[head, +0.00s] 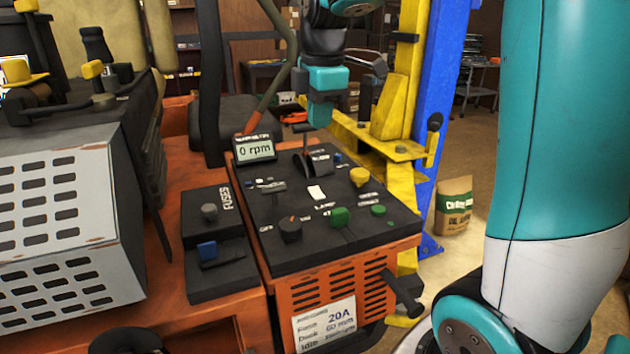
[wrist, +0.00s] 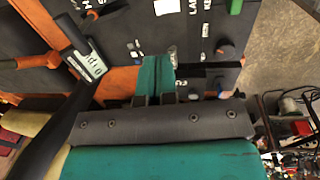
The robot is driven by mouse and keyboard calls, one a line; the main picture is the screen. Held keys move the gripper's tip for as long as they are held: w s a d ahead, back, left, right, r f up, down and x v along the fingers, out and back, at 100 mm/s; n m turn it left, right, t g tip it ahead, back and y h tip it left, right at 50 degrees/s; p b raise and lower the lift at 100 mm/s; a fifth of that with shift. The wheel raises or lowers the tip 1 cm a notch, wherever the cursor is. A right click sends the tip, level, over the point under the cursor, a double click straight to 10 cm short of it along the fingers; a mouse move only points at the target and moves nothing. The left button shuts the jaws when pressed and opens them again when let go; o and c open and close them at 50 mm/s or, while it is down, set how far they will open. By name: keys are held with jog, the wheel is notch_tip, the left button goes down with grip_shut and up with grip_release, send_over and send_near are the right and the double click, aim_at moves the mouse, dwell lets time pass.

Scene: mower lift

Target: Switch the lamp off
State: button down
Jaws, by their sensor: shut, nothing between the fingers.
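The black control panel (head: 375,235) stands on the orange mower. A label that seems to read LAMP sits on it between a white switch (head: 316,192) and a green knob (head: 340,217). I cannot tell which one it marks, or the lamp switch's position. My gripper (head: 319,120) is above the panel's far edge, beyond these controls, pointing down and apart from them. Its teal fingers (wrist: 155,75) are together and empty in the wrist view.
A display (head: 255,149) reading 0 rpm stands at the panel's back left. A black lever rises near the gripper. A fuse box (head: 208,228) is at the left. A yellow and blue lift post (head: 445,90) stands close on the right. A paper bag (head: 454,208) is on the floor.

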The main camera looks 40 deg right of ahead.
aim_at(314, 189)
jog(key=shift+f, duration=0.1)
jog(key=f, duration=0.4)
jog(key=w+f+p, duration=0.1)
jog(key=f, duration=0.4)
jog(key=f+p, duration=0.1)
jog(key=f, duration=0.3)
jog(key=shift+w+d+f, duration=0.2)
jog(key=shift+w+f, duration=0.1)
jog(key=shift+f, duration=0.05)
jog(key=shift+a, duration=0.1)
